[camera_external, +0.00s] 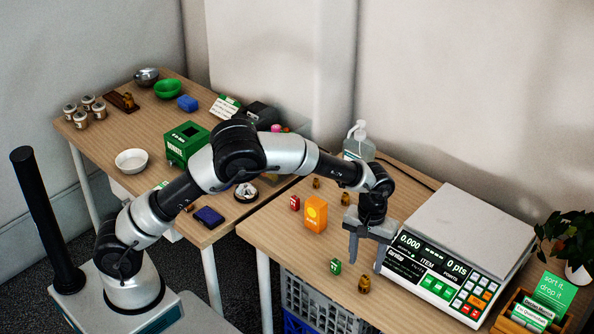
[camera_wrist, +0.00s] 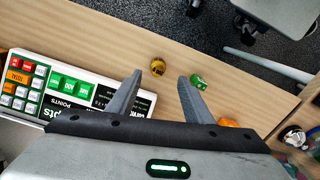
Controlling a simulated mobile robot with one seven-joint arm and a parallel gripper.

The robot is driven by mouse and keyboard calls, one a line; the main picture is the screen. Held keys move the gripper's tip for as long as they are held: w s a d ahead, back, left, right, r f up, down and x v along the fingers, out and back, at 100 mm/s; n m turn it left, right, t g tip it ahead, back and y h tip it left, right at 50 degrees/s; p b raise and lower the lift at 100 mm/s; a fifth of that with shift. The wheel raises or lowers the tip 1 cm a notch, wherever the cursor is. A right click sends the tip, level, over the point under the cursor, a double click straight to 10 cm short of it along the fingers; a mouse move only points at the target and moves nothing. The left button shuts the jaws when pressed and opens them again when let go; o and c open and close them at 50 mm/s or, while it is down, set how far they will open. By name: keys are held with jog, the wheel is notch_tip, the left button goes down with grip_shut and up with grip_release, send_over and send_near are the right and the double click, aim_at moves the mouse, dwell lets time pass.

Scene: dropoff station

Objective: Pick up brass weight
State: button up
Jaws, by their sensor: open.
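A small brass weight (camera_external: 364,284) stands on the right-hand table near its front edge, left of the scale. It also shows in the wrist view (camera_wrist: 158,67), just beyond and between my fingertips. Two more small brass-coloured pieces stand farther back, one (camera_external: 316,183) behind the orange carton and one (camera_external: 345,198) to its right. My gripper (camera_external: 366,267) is open and empty, pointing down just behind the front brass weight. In the wrist view my gripper (camera_wrist: 160,76) has its fingers spread, with nothing between them.
A scale (camera_external: 466,229) stands close on the right. A green cube (camera_external: 335,266) sits left of my fingers, with an orange carton (camera_external: 315,213) and a red box (camera_external: 295,203) farther back. A pump bottle (camera_external: 358,145) stands at the back. Crates (camera_external: 318,306) are below the table edge.

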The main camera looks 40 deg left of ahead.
aim_at(366, 277)
jog(key=f, duration=0.2)
jog(key=f+b, duration=0.1)
jog(key=f, duration=0.5)
jog(key=shift+w+d+f, duration=0.1)
jog(key=shift+w+f, duration=0.1)
jog(key=shift+w, duration=0.1)
grip_shut()
